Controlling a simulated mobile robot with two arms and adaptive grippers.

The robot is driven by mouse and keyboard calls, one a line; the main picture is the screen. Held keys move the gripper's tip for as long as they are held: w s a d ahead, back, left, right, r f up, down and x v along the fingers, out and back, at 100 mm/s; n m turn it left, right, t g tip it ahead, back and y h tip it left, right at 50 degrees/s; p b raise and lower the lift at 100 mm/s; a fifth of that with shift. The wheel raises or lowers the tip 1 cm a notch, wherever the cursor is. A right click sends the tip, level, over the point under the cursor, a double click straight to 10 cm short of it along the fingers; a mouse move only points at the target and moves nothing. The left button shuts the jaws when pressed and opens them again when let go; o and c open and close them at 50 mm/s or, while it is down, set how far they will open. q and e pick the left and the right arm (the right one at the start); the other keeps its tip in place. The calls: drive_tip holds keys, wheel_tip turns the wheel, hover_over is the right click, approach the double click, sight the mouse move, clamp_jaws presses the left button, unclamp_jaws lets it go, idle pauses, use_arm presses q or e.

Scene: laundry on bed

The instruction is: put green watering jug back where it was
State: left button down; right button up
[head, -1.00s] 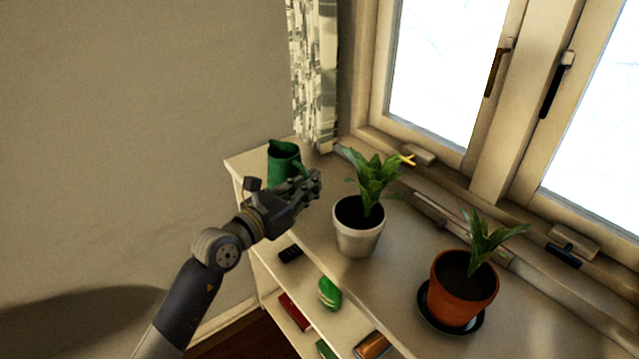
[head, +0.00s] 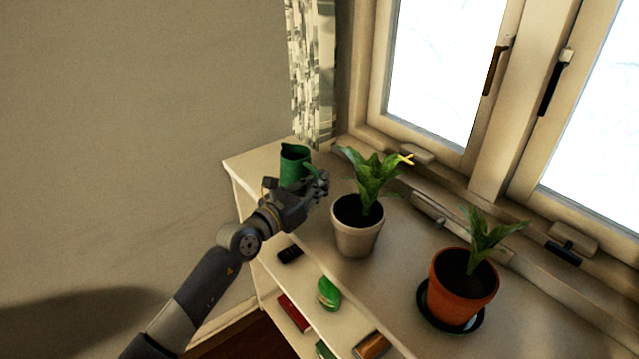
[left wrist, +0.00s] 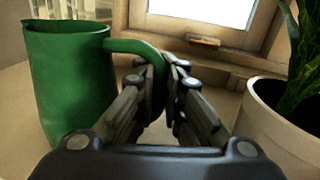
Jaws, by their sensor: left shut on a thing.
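The green watering jug (head: 294,163) is upright at the left end of the white shelf unit's top (head: 250,162). In the left wrist view the jug (left wrist: 70,85) stands at the left, with its handle reaching right between my fingers. My left gripper (head: 318,184) is shut on the jug's handle; it also shows in the left wrist view (left wrist: 168,85). I cannot tell whether the jug's base touches the shelf top, as my gripper hides part of it. My right gripper is not in view.
A white pot with a leafy plant (head: 357,228) stands just right of my gripper. A terracotta pot (head: 462,290) on a dark saucer is farther right. The window (head: 450,70) and patterned curtain (head: 312,75) are behind. Small items, including a green one (head: 328,294), lie on the lower shelf.

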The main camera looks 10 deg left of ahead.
use_arm(q)
drive_tip(key=c, duration=1.7)
unclamp_jaws()
drive_tip(key=shift+f, duration=0.1)
drive_tip(key=shift+r, duration=0.2)
drive_tip(key=shift+s+a+f, duration=0.1)
drive_tip(key=shift+s+f, duration=0.05)
drive_tip(key=shift+s, duration=0.1)
drive_tip(key=v, duration=1.1)
drive_tip(key=shift+s+b, duration=0.25)
drive_tip(key=shift+b, duration=0.05)
